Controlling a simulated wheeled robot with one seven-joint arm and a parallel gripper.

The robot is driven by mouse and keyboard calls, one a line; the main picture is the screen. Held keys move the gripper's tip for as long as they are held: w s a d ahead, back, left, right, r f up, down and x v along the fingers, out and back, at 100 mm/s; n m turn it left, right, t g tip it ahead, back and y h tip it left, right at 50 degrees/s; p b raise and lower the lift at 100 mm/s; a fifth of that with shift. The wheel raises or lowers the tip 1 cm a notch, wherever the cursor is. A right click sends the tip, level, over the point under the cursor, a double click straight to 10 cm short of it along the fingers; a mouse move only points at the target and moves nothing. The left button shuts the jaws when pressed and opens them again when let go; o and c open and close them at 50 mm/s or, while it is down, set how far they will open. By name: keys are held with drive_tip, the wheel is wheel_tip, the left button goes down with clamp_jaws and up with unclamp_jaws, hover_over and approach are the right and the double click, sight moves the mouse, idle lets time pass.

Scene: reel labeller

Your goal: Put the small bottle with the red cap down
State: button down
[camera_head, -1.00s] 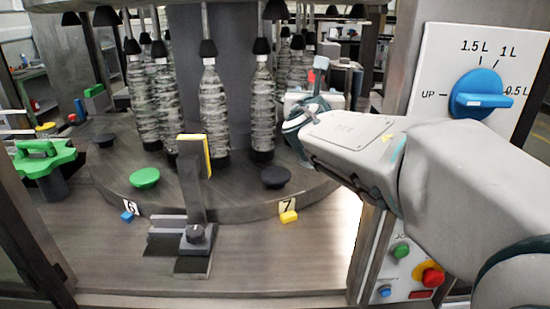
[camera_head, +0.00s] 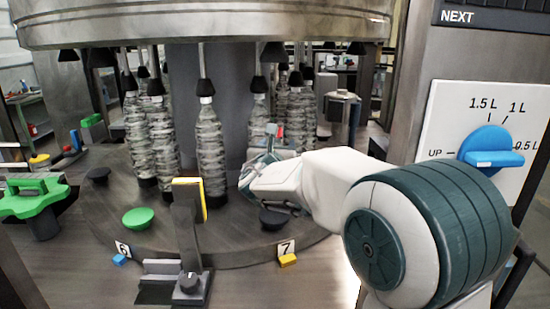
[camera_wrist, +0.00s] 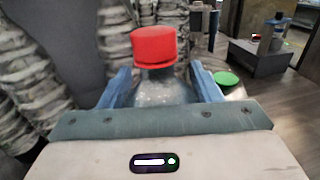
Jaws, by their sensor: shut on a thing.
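The small bottle shows in the wrist view, with its red cap (camera_wrist: 153,46) on top and its clear shoulder (camera_wrist: 160,92) below. My gripper (camera_wrist: 162,86) is shut on it, with a blue finger on each side below the cap. The lower part of the bottle is hidden behind the gripper body. In the head view my gripper (camera_head: 258,162) is over the right part of the round carousel table (camera_head: 215,236), behind the black knob. The bottle is hard to make out there, and I cannot tell whether its base touches anything.
Several tall ribbed bottles (camera_head: 211,150) stand on the carousel under black cones. A black knob (camera_head: 272,219) and a green knob (camera_head: 139,218) sit at its front. A yellow-faced upright bracket (camera_head: 190,225) stands before it. The blue dial (camera_head: 490,147) is at right.

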drive_tip(key=shift+w+a+f, duration=0.2)
drive_tip(key=shift+w, duration=0.05)
drive_tip(key=shift+f+p, duration=0.45)
drive_tip(key=shift+f, duration=1.5)
drive_tip(key=shift+f, duration=0.1)
drive_tip(key=shift+c, duration=2.2)
unclamp_jaws()
drive_tip(key=s+a+b, duration=0.2)
drive_tip(key=s+b, duration=0.1)
drive_tip(key=s, duration=0.9)
